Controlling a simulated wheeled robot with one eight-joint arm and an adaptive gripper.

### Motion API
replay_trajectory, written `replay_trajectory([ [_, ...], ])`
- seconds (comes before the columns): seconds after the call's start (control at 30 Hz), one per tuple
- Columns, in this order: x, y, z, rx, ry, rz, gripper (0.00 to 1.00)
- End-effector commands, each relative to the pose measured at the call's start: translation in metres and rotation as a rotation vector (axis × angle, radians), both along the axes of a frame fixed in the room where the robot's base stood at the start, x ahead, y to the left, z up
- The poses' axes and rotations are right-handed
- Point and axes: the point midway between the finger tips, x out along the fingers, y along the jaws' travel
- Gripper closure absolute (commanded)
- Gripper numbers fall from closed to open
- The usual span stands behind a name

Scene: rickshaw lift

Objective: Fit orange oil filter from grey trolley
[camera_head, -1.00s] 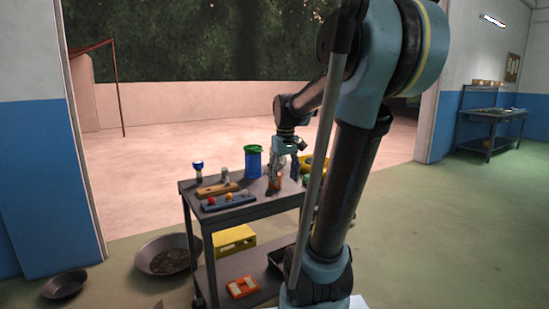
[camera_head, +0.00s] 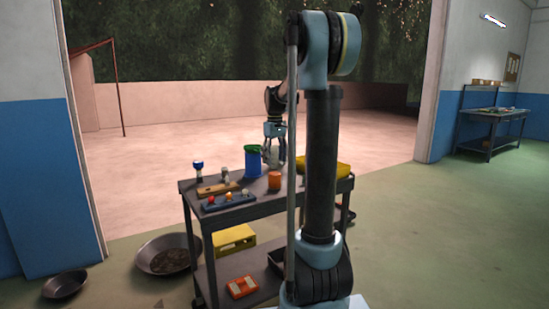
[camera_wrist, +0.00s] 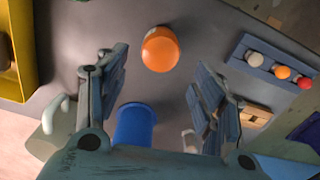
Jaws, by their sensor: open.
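The orange oil filter (camera_head: 274,181) stands upright on the top shelf of the grey trolley (camera_head: 240,213), just right of a blue container with a green rim. In the wrist view the orange filter (camera_wrist: 160,49) lies beyond and between my fingertips, not touched by them. My gripper (camera_head: 274,150) hangs above the far side of the trolley, behind the filter. In the wrist view my gripper (camera_wrist: 158,85) is open with its two fingers wide apart and nothing between them.
The blue container (camera_head: 253,161) stands close to the filter. A blue rack with coloured balls (camera_head: 229,202) and a wooden block (camera_head: 217,189) are at the trolley's left. A yellow bin (camera_head: 330,168) is at the right, partly behind my arm. Pans (camera_head: 165,254) lie on the floor.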

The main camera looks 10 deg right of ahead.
Motion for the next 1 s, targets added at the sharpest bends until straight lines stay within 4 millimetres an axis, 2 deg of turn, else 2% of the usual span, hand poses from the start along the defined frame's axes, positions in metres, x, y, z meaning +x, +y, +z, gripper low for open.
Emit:
replay_trajectory([
  [0.6, 0.0, 0.0, -0.068, 0.0, 0.0, -0.001, 0.38],
  [0.8, 0.0, 0.0, -0.083, 0.0, 0.0, -0.001, 0.38],
  [1.0, -0.001, 0.0, -0.088, 0.0, 0.0, -0.001, 0.38],
])
